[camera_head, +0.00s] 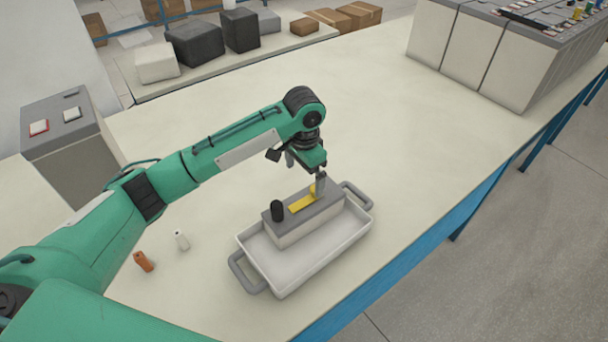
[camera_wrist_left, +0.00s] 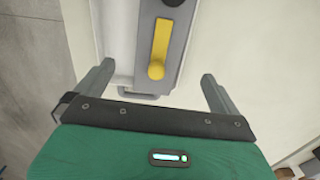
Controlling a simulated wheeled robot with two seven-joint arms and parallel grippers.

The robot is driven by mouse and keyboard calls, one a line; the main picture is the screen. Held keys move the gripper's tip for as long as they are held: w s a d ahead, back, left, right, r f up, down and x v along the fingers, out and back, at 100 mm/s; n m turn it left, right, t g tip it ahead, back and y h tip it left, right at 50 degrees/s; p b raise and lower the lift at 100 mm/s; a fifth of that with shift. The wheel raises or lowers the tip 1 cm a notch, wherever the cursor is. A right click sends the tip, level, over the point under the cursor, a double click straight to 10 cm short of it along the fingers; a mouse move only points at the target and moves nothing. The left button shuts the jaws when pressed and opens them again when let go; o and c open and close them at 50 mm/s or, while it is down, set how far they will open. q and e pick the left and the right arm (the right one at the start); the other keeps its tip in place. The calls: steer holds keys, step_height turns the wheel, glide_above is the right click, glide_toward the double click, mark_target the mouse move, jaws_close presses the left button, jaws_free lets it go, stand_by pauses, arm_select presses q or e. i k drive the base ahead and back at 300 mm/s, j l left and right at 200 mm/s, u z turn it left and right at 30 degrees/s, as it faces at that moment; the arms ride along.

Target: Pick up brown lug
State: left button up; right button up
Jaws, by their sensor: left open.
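The brown lug (camera_head: 143,261), a small orange-brown piece, lies on the table at the lower left in the head view, beside my left arm. It is not in the left wrist view. My left gripper (camera_head: 320,187) is far to its right, pointing down over one end of a grey-topped battery. In the left wrist view its two fingers (camera_wrist_left: 158,70) are spread apart, with a yellow bar (camera_wrist_left: 160,45) and its round knob showing between them. The fingers appear empty; whether they touch the knob I cannot tell. My right gripper is not in view.
The battery (camera_head: 300,229) stands in a white tray (camera_head: 290,279) with grey handles, with a black post (camera_head: 277,210) on top. A small white lug (camera_head: 181,240) stands near the brown one. Large batteries (camera_head: 480,50) stand at the back right. The table's middle is clear.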

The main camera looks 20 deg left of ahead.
mark_target(139, 257)
steer(key=k+l, duration=0.2)
steer(key=k, duration=0.3)
steer(key=k+l, duration=0.15)
steer(key=k, duration=0.3)
steer(key=k+l, duration=0.2)
steer(key=k, duration=0.3)
